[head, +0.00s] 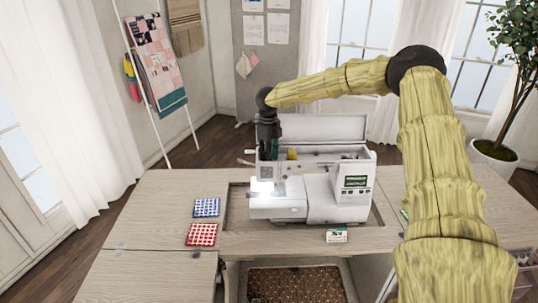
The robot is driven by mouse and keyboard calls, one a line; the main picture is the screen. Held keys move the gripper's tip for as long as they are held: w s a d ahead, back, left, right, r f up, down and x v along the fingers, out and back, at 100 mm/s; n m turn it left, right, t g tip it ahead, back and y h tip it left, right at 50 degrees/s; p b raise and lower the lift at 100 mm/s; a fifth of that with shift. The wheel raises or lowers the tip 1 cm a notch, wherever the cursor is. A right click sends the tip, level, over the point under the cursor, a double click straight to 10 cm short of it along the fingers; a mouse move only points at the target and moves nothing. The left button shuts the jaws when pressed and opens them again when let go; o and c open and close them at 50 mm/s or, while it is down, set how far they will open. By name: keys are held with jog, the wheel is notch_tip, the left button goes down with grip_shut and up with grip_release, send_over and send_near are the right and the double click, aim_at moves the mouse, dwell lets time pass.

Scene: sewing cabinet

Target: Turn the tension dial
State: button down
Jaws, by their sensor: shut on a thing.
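A white sewing machine (315,195) is set into the wooden cabinet top, with its lid raised at the back and a small green screen at its right end. My gripper (268,157) points down at the upper left end of the machine, over the lit needle area. It is shut on a small part there, which I take to be the tension dial. The dial itself is hidden by the gripper, so its setting cannot be read.
A blue checked fabric stack (206,207) and a red one (201,234) lie left of the machine. A small white box (337,235) lies at the front edge. The left cabinet top is clear.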

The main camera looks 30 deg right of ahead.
jog(key=shift+d, duration=0.1)
jog(key=c, duration=1.5)
grip_release()
jog(key=shift+n, duration=0.3)
jog(key=n, duration=0.3)
jog(key=shift+p, duration=0.3)
jog(key=n, duration=0.3)
jog(key=shift+n+p, duration=0.3)
jog(key=shift+p, duration=0.05)
jog(key=n+p, duration=0.1)
jog(key=n, duration=0.1)
jog(key=shift+r+n, duration=0.15)
jog(key=shift+n, duration=0.15)
jog(key=shift+n+p, duration=0.9)
jog(key=shift+p, duration=0.3)
